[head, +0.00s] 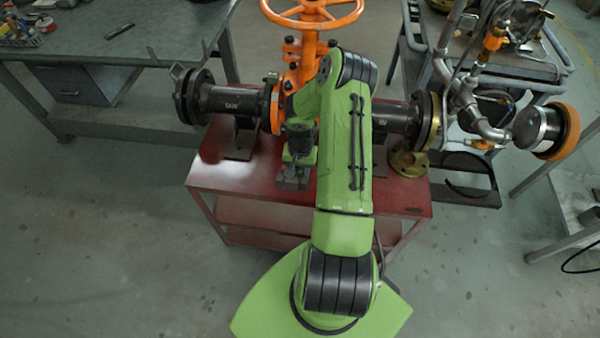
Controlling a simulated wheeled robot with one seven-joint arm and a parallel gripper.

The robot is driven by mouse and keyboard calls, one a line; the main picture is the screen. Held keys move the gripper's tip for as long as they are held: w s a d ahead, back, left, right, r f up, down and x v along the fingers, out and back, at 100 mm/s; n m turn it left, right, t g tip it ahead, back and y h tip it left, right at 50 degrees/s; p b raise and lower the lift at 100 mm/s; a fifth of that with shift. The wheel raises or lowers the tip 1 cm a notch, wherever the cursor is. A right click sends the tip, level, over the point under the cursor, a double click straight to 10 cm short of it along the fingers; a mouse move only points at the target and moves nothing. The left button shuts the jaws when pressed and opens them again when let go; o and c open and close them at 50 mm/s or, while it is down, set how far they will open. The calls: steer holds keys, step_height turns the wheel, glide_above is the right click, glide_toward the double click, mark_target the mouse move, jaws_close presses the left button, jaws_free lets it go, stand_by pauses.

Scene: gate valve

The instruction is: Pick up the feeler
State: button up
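I cannot make out a feeler for certain in the head view. A thin dark elongated item (120,25) lies on the left workbench; it is too small to tell what it is. My green arm reaches forward over the red table (210,178). My gripper (292,183) is low over this table, in front of the orange gate valve (300,65). Its fingers are too small and dark to tell whether they are open, shut or holding something. My arm hides part of the valve and of the table top.
Black flanged pipes (232,102) run left and right of the valve on the red table. A brass flange (408,163) lies at the table's right. The left workbench (165,40) holds a tray of small items (20,38). A pipe assembly with a gauge (535,130) stands right.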

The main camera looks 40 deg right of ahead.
jaws_close()
step_height(320, 180, up, 10)
steer(key=shift+r+p, duration=0.1)
steer(key=shift+p, duration=0.7)
step_height(320, 180, down, 8)
steer(key=b, duration=0.7)
steer(key=shift+f+b, duration=0.25)
steer(key=shift+b, duration=0.05)
steer(key=shift+r+p, duration=2.25)
steer(key=shift+r, duration=0.45)
